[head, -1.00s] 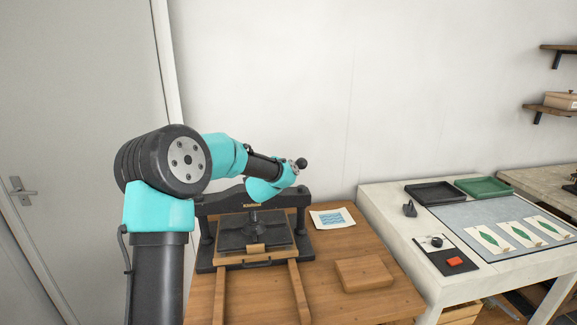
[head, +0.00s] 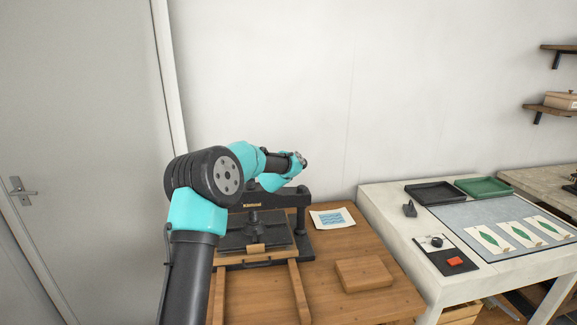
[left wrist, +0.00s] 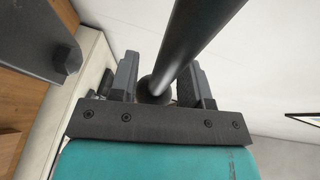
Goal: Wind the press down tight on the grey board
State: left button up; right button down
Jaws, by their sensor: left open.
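The dark press (head: 298,197) stands on the wooden table, its black platen (head: 237,238) lowered over the bed. I cannot make out the grey board in the press. My left arm crosses above the press and hides much of its top. My left gripper (left wrist: 158,84) is open in the left wrist view. Its two fingers stand on either side of a dark round bar (left wrist: 200,35) with a ball end (left wrist: 156,90). I cannot tell whether they touch it. In the head view the left gripper (head: 299,159) is small, above the press's right side. My right gripper is not in view.
Two wooden rails (head: 299,292) run forward from the press. A wooden block (head: 364,275) and a blue print (head: 332,219) lie on the table (head: 345,305) to the right. A white bench (head: 385,222) with trays and leaf prints stands further right.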

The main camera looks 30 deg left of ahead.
pick_arm(q)
grip_shut()
dwell(0.3)
jog(key=shift+s+d+h, duration=0.1)
jog(key=shift+d+h, duration=0.05)
jog(key=shift+h, duration=0.15)
